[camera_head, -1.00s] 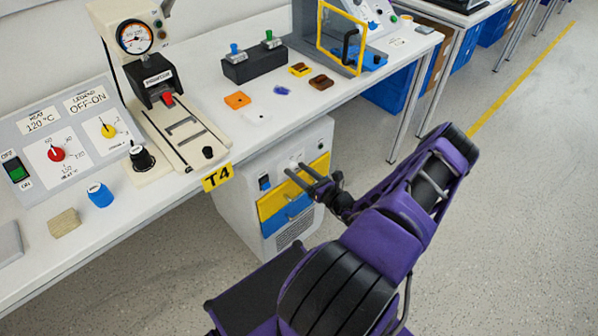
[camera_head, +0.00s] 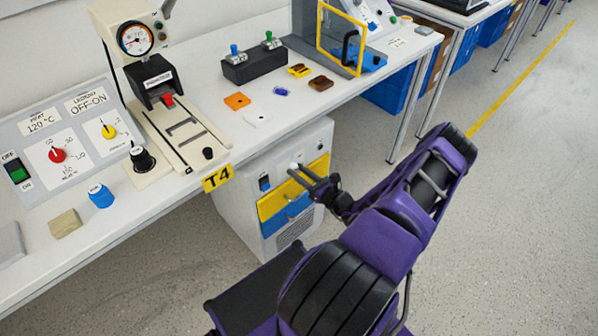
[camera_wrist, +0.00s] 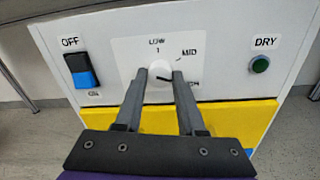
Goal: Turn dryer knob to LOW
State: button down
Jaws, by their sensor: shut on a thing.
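The dryer (camera_head: 232,207) is a white box under the workbench, with a yellow and a blue front below its control panel. In the wrist view its white knob (camera_wrist: 159,91) sits on a white dial plate (camera_wrist: 125,52) marked LOW at the top, MID at upper right and a partly hidden label at right. My gripper (camera_wrist: 160,76) has one finger on each side of the knob and is shut on it. The fingers hide part of the knob, and I cannot clearly tell which mark it points to. In the head view my gripper (camera_head: 296,170) is at the dryer's front.
An OFF/ON rocker switch (camera_wrist: 82,70) is left of the dial and a green DRY button (camera_wrist: 260,64) is right of it. The workbench edge (camera_head: 130,225) runs above the dryer. Other devices and small parts stand on the bench. The floor (camera_head: 480,230) at right is clear.

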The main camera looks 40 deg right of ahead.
jog(key=n+p, duration=0.1)
jog(key=n, duration=0.5)
jog(key=shift+w+r+p, duration=0.1)
jog(key=shift+r+p, duration=0.1)
jog(key=shift+p, duration=0.15)
jog(key=n+p, duration=0.1)
jog(key=n, duration=0.4)
jog(key=n+p, duration=0.2)
jog(key=n, duration=0.3)
jog(key=shift+a+r+n+h, duration=0.1)
jog(key=shift+n+h, duration=0.2)
jog(key=n+p, duration=0.1)
jog(key=n, duration=0.3)
jog(key=shift+n+h, duration=0.3)
jog(key=shift+n, duration=0.1)
jog(key=shift+p, duration=0.3)
jog(key=c, duration=0.5)
grip_release()
jog(key=shift+w, duration=0.1)
jog(key=s+d, duration=0.1)
jog(key=s, duration=1.6)
jog(key=shift+s+r, duration=0.15)
jog(key=shift+s, duration=0.25)
